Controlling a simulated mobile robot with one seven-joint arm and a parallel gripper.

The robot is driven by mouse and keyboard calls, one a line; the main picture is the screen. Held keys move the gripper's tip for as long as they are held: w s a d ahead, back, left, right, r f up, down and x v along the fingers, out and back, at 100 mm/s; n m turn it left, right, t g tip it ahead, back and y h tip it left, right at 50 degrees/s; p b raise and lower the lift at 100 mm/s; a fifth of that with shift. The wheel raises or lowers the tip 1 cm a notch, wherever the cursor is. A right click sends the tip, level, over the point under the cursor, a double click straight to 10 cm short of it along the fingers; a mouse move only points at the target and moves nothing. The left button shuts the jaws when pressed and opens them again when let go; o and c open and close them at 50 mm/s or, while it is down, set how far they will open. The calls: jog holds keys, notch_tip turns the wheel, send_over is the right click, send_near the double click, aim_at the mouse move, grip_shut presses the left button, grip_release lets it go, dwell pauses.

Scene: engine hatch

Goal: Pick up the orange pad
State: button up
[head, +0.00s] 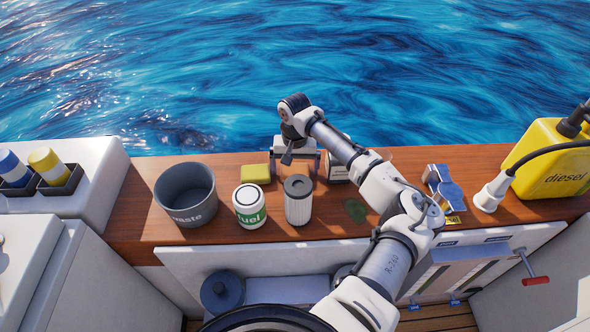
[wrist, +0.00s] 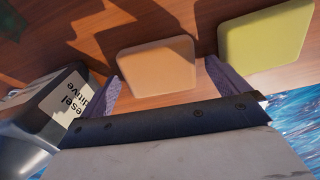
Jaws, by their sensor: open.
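The orange pad (wrist: 157,68) lies flat on the wooden top in the wrist view. My gripper (head: 296,163) is open and empty, low over the back part of the wood. In the wrist view its purple-grey fingers stand apart on either side of the pad's near end, and I cannot tell how high they are above it. A yellow-green pad (wrist: 265,38) lies right of the orange one; it also shows in the head view (head: 255,174).
A dark bottle labelled diesel additive (wrist: 62,105) stands close left of my gripper in the wrist view. In the head view, a white filter (head: 298,202), a fuel can (head: 249,206) and a grey waste bin (head: 187,197) stand nearby. Water lies beyond the back edge.

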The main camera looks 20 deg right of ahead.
aim_at(295, 169)
jog(key=shift+f, duration=0.15)
jog(key=c, duration=1)
jog(key=shift+r, duration=0.2)
notch_tip(295, 169, up, 20)
jog(key=b, duration=0.3)
jog(key=shift+f, duration=0.15)
jog(key=o, duration=0.3)
jog(key=shift+c, duration=1.1)
